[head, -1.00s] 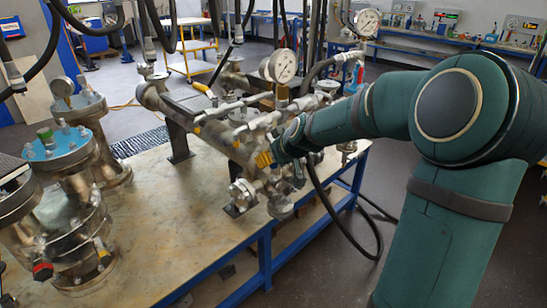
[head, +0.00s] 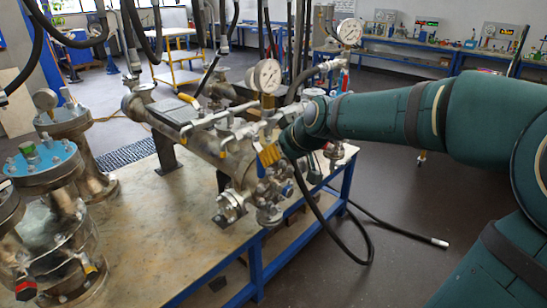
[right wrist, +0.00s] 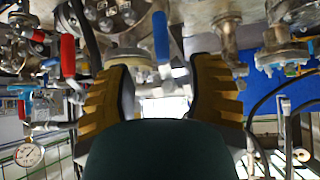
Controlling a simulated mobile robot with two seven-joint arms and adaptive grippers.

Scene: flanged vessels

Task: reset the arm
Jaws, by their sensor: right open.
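My right arm comes in from the right in the head view. My right gripper (head: 269,155), with yellow finger pads, is at the near end of the horizontal flanged vessel (head: 190,128), among its valves and fittings. In the right wrist view the two ribbed yellow fingers stand wide apart with nothing gripped between them (right wrist: 162,78). Whether the fingers touch any fitting cannot be told. My left gripper is not in view.
The vessel stands on a blue-framed table (head: 150,222). Upright flanged vessels (head: 50,200) stand at the left. Pressure gauges (head: 264,75) rise above the pipework. A black hose (head: 345,250) hangs over the table's right edge to the floor. Open floor (head: 410,190) lies right of the table.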

